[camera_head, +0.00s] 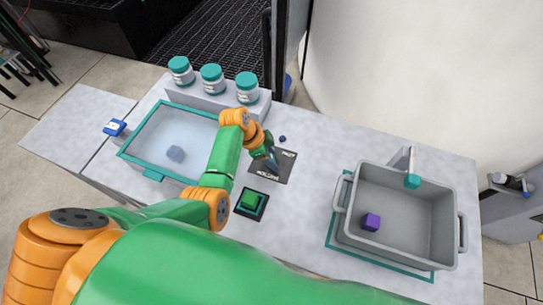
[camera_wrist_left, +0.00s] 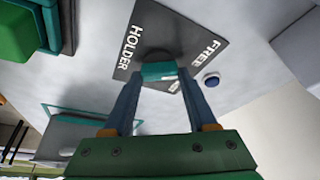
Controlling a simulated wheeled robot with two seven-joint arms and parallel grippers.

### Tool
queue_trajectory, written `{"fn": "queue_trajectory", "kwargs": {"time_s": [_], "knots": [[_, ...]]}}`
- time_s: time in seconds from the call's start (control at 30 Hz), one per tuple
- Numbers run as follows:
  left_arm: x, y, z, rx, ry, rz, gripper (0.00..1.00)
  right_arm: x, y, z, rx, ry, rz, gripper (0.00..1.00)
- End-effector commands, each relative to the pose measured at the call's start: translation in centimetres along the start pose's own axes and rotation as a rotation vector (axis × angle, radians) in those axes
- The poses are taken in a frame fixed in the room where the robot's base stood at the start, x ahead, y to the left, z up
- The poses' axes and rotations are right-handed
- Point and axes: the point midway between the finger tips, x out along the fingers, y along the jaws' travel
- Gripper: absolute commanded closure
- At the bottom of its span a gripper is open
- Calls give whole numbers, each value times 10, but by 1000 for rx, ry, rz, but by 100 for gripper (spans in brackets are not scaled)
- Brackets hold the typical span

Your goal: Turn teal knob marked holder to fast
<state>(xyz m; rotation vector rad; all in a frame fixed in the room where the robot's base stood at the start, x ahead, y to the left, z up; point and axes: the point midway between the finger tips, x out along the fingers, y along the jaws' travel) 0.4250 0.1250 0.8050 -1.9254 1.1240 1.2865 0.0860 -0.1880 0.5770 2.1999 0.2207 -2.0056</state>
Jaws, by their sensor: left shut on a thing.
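The teal knob (camera_wrist_left: 158,72) sits on a dark plate (camera_wrist_left: 190,45) with white lettering, in the left wrist view. HOLDER reads along one side and FREE along another; a third label is mostly hidden behind the knob and fingers. My left gripper (camera_wrist_left: 160,80) is shut on the knob, one finger on each side. In the head view my left gripper (camera_head: 273,163) stands over the plate (camera_head: 286,169) and hides the knob. Which label the knob points to cannot be told. My right gripper is not in view.
A green block (camera_head: 250,200) on a dark square base stands just in front of the plate. A small blue button (camera_head: 283,139) lies behind. A clear teal-rimmed tote (camera_head: 133,148) is left, a grey tote (camera_head: 342,235) with a purple cube right. Several teal-capped jars (camera_head: 212,80) stand behind.

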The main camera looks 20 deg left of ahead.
Motion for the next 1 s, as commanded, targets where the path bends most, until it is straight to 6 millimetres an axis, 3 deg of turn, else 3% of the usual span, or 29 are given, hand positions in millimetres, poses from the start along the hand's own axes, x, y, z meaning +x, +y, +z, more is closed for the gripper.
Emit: {"fn": "queue_trajectory", "kwargs": {"time_s": [0.47, 1.0], "knots": [[4, -2, 2, 364, -3, 151, 98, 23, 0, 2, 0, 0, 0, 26], [7, -2, 2, 820, 0, 339, 98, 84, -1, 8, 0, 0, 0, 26]]}}
